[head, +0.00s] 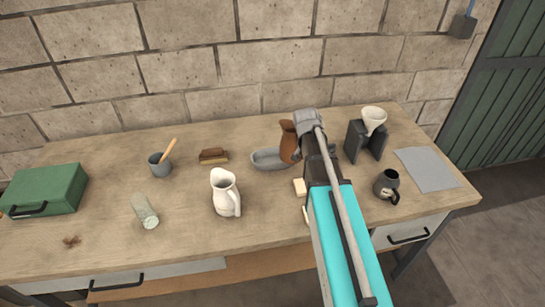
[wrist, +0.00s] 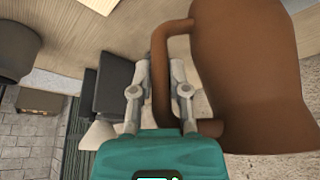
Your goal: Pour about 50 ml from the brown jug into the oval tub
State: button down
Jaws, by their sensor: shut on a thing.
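The brown jug (head: 287,143) is at the back of the bench, at the right end of the grey oval tub (head: 265,161). My arm hides part of the jug and the tub's right end in the head view. My gripper (wrist: 158,88) is shut on the handle of the brown jug (wrist: 245,70); the jug's body lies to the right of the fingers in the wrist view. In the head view the jug looks near upright. The jug's contents and any liquid in the tub cannot be seen, and no stream shows.
A white pitcher (head: 223,196) stands in front of the tub. A brush (head: 213,156) and a grey cup (head: 160,166) stand left. A black stand (head: 366,140) with a white funnel (head: 373,118) and a dark pot (head: 386,185) are right. A green toolbox (head: 45,190) sits far left.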

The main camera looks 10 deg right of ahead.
jog(key=w+d+f+n+y+b, duration=0.1)
jog(key=d+f+n+b, duration=0.1)
jog(key=d, duration=0.4)
jog(key=w+d+f+n+t+y+b, duration=0.1)
jog(key=d+f+n+b, duration=0.2)
jog(key=d+n, duration=0.1)
jog(key=shift+w+d+f, duration=0.15)
jog(key=shift+w+d, duration=0.15)
jog(key=shift+d, duration=0.6)
jog(key=w+a+r+n+g+h, duration=0.2)
jog(key=a+r+h, duration=0.4)
jog(key=h, duration=0.3)
jog(key=shift+w+a+r+n+g+p, duration=0.3)
jog(key=shift+w+a+p, duration=0.1)
jog(key=shift+a, duration=0.4)
jog(key=shift+a+h, duration=0.15)
jog(key=shift+h, duration=0.15)
